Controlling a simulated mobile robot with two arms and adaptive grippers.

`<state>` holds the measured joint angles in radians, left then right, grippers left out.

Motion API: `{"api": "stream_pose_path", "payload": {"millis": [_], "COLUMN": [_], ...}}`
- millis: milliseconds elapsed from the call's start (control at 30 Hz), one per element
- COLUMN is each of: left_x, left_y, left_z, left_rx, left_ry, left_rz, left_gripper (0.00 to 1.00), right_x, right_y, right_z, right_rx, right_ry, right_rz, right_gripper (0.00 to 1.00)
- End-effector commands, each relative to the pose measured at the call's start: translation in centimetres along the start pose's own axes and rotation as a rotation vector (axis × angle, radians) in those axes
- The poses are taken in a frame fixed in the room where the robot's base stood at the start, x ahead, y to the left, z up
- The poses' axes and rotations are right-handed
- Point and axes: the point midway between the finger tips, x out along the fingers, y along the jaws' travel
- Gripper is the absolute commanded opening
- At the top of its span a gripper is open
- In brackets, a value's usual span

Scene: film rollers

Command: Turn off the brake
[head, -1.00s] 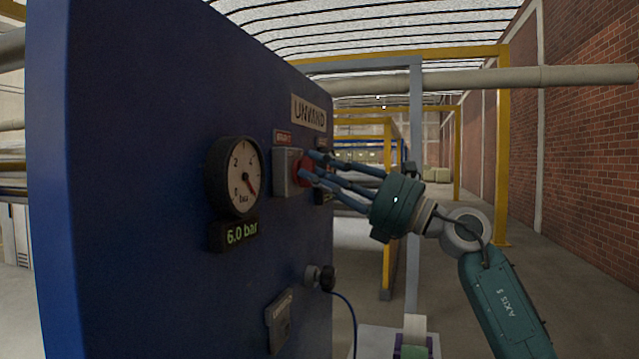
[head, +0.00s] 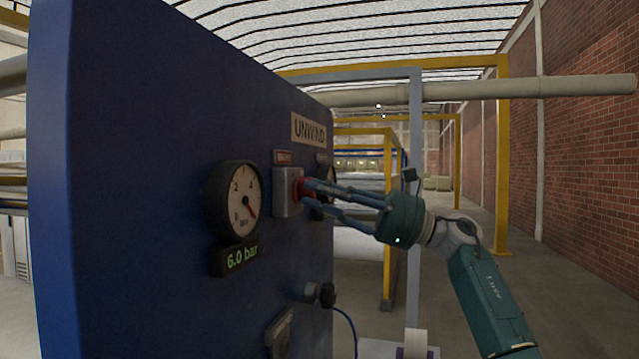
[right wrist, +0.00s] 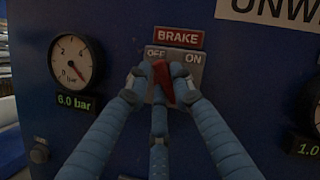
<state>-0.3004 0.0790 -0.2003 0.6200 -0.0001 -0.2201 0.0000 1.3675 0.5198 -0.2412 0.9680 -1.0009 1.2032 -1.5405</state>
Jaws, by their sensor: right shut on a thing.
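The brake switch is a grey box (head: 285,193) on the blue panel, with a red knob (head: 299,188) on its front. In the right wrist view, a red "BRAKE" label (right wrist: 179,37) sits above the plate marked "OFF" and "ON". The red knob (right wrist: 163,78) shows between my fingers, its upper end tilted a little left, towards "OFF". My right gripper (head: 306,192) reaches in from the right and is shut on the knob, with fingers on its left, right and lower sides. The fingers hide part of the knob and plate. My left gripper is not in view.
A pressure gauge (head: 233,201) with a "6.0 bar" display (head: 237,259) is left of the switch. An "UNWIND" sign (head: 309,130) is above. Open floor and a yellow frame (head: 502,160) lie to the right.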

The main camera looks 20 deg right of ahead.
Motion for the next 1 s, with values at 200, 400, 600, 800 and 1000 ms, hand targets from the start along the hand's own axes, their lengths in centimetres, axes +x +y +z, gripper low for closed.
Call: {"api": "stream_pose_path", "payload": {"millis": [200, 400, 600, 800, 1000], "left_x": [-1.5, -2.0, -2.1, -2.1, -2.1], "left_y": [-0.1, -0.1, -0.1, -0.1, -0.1], "left_z": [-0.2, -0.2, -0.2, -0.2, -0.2], "left_rx": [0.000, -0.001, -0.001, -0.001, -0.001], "left_ry": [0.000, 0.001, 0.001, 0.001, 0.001], "left_rz": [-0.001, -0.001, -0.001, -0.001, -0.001], "left_gripper": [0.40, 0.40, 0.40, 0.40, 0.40], "right_x": [0.0, 0.0, -0.1, -0.1, -0.1], "right_y": [-0.1, 0.0, 0.1, 0.1, 0.1], "right_z": [0.1, -0.1, -0.2, -0.2, -0.2], "right_rx": [-0.108, -0.162, -0.182, -0.184, -0.184], "right_ry": [0.002, 0.002, 0.003, 0.003, 0.004], "right_rz": [0.045, 0.068, 0.075, 0.076, 0.076], "right_gripper": [0.00, 0.00, 0.00, 0.00, 0.34]}}
